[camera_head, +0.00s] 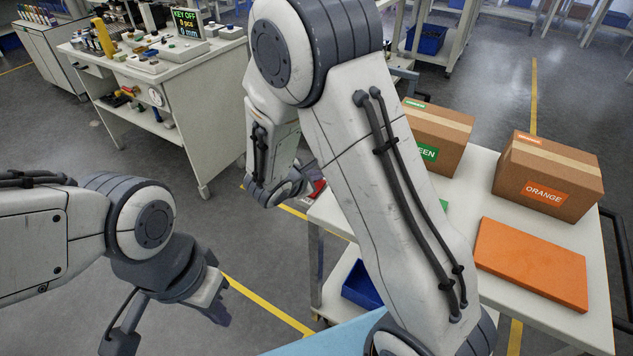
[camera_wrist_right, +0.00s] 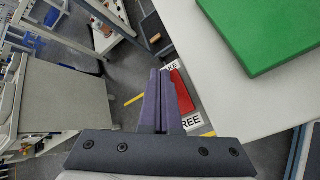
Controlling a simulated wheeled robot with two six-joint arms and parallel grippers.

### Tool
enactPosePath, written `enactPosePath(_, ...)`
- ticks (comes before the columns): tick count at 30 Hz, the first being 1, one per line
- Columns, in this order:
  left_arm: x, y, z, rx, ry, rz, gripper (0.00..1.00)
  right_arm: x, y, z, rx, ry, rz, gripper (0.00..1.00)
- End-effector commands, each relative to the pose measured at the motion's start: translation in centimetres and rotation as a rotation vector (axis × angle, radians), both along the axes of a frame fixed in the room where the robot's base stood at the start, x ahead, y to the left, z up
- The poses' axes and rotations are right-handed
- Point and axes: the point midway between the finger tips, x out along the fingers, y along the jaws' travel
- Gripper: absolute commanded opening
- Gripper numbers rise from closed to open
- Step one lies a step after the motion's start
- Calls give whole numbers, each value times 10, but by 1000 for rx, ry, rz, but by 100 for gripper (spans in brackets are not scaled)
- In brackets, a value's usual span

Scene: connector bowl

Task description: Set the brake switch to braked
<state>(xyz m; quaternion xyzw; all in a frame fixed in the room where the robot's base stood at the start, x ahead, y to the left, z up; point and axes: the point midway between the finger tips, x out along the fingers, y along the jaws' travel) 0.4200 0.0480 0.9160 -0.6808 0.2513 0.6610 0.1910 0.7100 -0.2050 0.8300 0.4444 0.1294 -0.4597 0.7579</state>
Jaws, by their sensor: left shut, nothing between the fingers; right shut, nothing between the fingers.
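The brake switch shows in the right wrist view as a red part (camera_wrist_right: 182,92) on a white label plate (camera_wrist_right: 192,123) at the edge of a white table. The end of "BRAKE" reads at its far end and "REE" at its near end; my fingers hide the rest. I cannot tell which way it is set. In the head view a bit of red (camera_head: 318,187) shows beside my right gripper (camera_head: 304,183). That gripper is shut and empty, its fingers (camera_wrist_right: 160,100) right beside the red part; contact is unclear. My left gripper (camera_head: 218,308) is shut and empty over the floor.
The white table (camera_head: 462,203) carries a green-labelled box (camera_head: 440,135), an orange-labelled box (camera_head: 548,180) and an orange slab (camera_head: 530,262). A green slab (camera_wrist_right: 270,35) lies near the switch. A console bench (camera_head: 190,90) stands at the back left. Open floor lies between.

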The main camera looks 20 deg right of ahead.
Motion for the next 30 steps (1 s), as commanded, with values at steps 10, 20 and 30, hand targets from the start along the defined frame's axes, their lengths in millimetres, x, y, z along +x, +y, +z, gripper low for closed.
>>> enactPosePath(10,0,0,-2,0,0,0,0,0,0,-2,1,0,1,0)
enactPosePath(20,0,0,3,0,0,0,0,0,1,7,1,0,0,0)
enactPosePath(30,0,0,6,0,0,0,0,-1,2,13,0,1,1,0)
